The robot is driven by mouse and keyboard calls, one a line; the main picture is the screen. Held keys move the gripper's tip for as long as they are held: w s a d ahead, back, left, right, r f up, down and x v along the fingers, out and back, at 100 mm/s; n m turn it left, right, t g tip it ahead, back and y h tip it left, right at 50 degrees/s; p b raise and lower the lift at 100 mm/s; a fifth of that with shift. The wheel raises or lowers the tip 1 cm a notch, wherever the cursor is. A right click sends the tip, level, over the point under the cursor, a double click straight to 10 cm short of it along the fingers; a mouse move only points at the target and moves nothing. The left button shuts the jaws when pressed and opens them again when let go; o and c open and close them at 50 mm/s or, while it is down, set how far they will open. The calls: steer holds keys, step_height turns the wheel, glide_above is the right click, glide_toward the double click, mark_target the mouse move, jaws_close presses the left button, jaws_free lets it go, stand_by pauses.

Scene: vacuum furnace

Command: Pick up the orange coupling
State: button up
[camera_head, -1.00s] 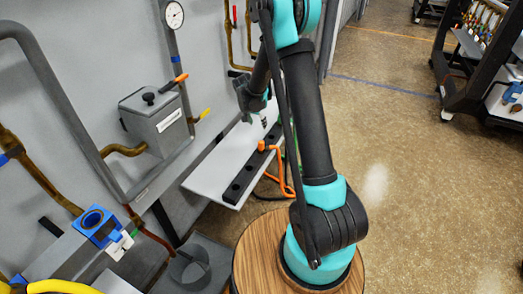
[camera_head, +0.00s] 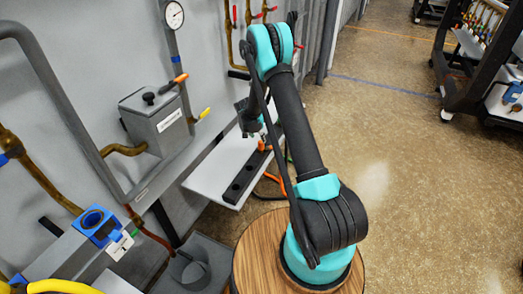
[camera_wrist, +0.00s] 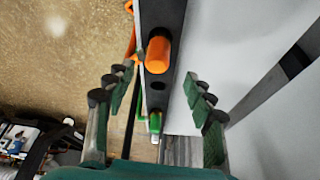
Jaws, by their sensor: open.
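The orange coupling (camera_wrist: 158,54) stands in a dark bar with holes (camera_wrist: 157,18) in the wrist view. A small part of it shows in the head view (camera_head: 262,145), beneath my gripper. My gripper (camera_wrist: 156,82) is open and empty, with one green-padded finger on each side of the bar. The coupling appears just beyond the gap between the fingertips; I cannot tell how far below them it is. In the head view my gripper (camera_head: 249,118) hangs over the far part of the bar (camera_head: 238,184), partly hidden by my arm.
The bar lies on a white shelf (camera_head: 207,182) against the grey furnace wall. A green fitting (camera_wrist: 155,122) sits in the same bar near the coupling. An orange hose (camera_head: 271,180) hangs off the shelf's right side. A grey box (camera_head: 158,125) stands left.

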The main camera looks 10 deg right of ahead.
mark_target(261, 142)
steer(key=shift+d+x, duration=0.2)
steer(key=shift+x, duration=3.25)
steer(key=shift+s+r, duration=0.1)
jaws_close()
